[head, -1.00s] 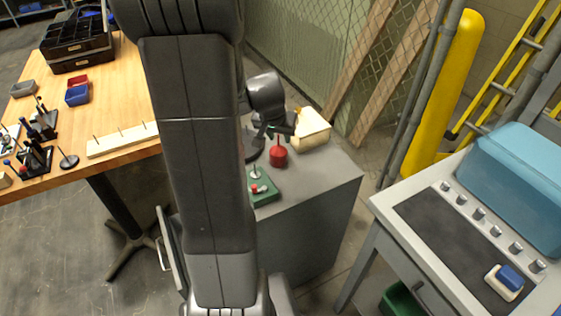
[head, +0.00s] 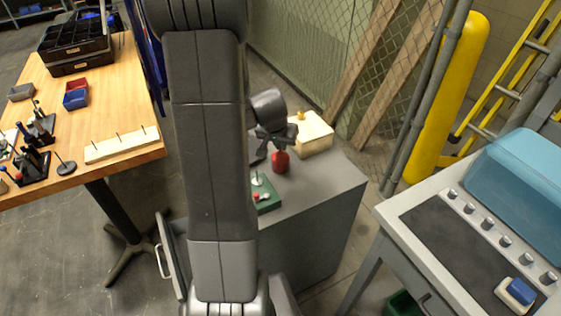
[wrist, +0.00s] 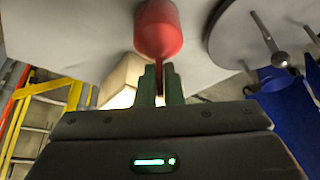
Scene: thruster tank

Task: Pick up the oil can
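The oil can is a red, rounded can (head: 280,162) on the top of a grey cabinet (head: 323,185). In the wrist view the red can (wrist: 158,32) is straight ahead of the fingers, and its thin red upper part reaches between them. My gripper (head: 279,148) is directly above the can in the head view. In the wrist view the two green fingertips of my gripper (wrist: 160,82) stand close together on either side of that thin part. I cannot tell whether they press on it. The can appears to rest on the cabinet.
A cream block (head: 315,138) is just behind the can. A green base with a red knob (head: 266,196) is in front, partly behind my arm. A wooden workbench (head: 115,95) is at left. A grey console (head: 388,215) is at right.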

